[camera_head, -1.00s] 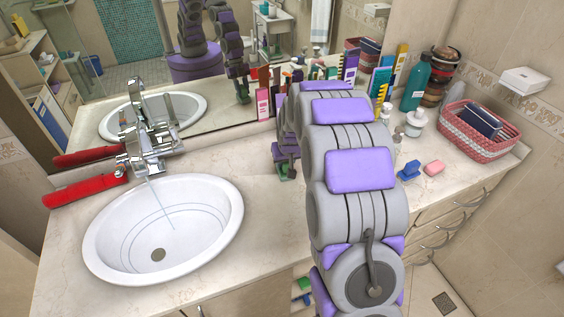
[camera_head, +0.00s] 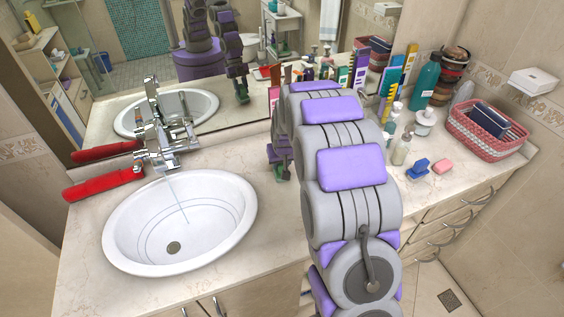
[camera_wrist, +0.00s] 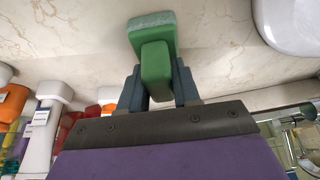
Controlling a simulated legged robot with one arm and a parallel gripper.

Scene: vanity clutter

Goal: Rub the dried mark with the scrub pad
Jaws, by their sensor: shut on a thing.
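The scrub pad (camera_wrist: 152,32) is a green block with a paler, rough edge and a green grip. My gripper (camera_wrist: 158,86) is shut on its grip in the wrist view, with a dark finger on each side. The pad's rough end is over the cream marbled countertop (camera_wrist: 215,40); I cannot tell whether it touches. In the head view my gripper (camera_head: 279,172) is low over the counter, right of the sink, largely behind my arm, with a little green showing. I cannot make out the dried mark in either view.
A white sink (camera_head: 225,225) with running water is left of my gripper. A red-handled item (camera_head: 104,184) lies by the faucet (camera_head: 165,145). Bottles, a blue brush (camera_head: 417,169), pink soap (camera_head: 443,166) and a woven basket (camera_head: 486,130) stand right. The mirror is behind.

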